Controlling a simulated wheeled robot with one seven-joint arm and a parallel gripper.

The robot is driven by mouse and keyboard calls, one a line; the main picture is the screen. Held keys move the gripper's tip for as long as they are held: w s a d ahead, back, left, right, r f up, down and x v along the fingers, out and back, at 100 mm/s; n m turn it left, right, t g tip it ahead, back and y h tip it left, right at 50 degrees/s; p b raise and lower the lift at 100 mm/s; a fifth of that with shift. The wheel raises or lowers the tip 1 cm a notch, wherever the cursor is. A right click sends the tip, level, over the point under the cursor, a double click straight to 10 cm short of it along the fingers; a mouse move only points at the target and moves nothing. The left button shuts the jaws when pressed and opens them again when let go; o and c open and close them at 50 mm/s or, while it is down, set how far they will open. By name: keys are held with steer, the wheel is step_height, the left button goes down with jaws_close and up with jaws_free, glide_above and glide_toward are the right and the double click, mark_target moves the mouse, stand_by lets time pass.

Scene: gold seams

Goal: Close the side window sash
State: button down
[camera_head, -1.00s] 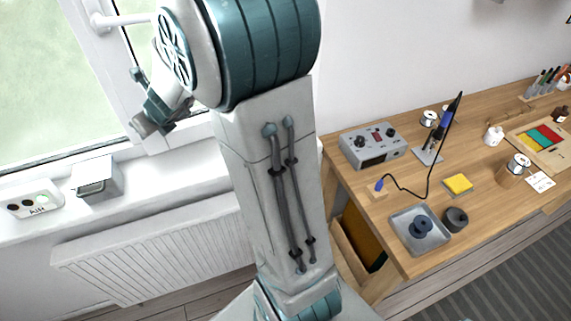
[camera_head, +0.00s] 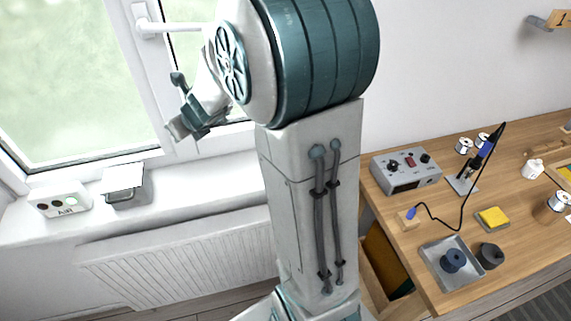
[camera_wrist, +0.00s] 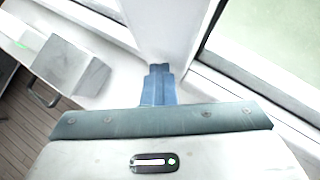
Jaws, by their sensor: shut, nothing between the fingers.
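The window sash (camera_head: 153,75) is a white frame around a pale green pane at the left of the head view. Its white handle (camera_head: 170,27) sticks out level to the right. Another strip of glass shows right of the sash's edge; how far the sash stands from its frame I cannot tell. My gripper (camera_head: 182,128) is at the lower end of the sash's upright, above the sill. In the wrist view my shut, empty blue fingers (camera_wrist: 158,82) point at the foot of a white upright (camera_wrist: 168,30). Whether they touch it is unclear.
On the white sill (camera_head: 190,173) stand a grey box (camera_head: 123,184) and a small white device with round lights (camera_head: 60,201). A radiator (camera_head: 185,255) is below. The wooden workbench (camera_head: 408,262) at right holds a grey control unit (camera_head: 407,172), a soldering iron and a tray (camera_head: 438,262).

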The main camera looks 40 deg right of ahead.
steer(key=s+a+r+p, duration=0.3)
steer(key=s+r+p, duration=0.2)
steer(key=s, duration=0.5)
step_height(320, 180, up, 2)
steer(key=shift+s+a+r, duration=0.1)
steer(key=shift+s+a, duration=0.15)
steer(key=s+d+f+n+g+h+b, duration=0.1)
steer(key=s+d+n+g+b, duration=0.1)
steer(key=s+n, duration=0.7)
steer(key=s+d+f+n+g+h+b, duration=0.1)
steer(key=s+n, duration=0.8)
steer(key=n, duration=1.5)
steer(key=shift+s+d+f+g+b, duration=0.25)
steer(key=shift+d+g+b, duration=0.4)
steer(key=shift+g+b, duration=0.35)
steer(key=shift+w, duration=0.1)
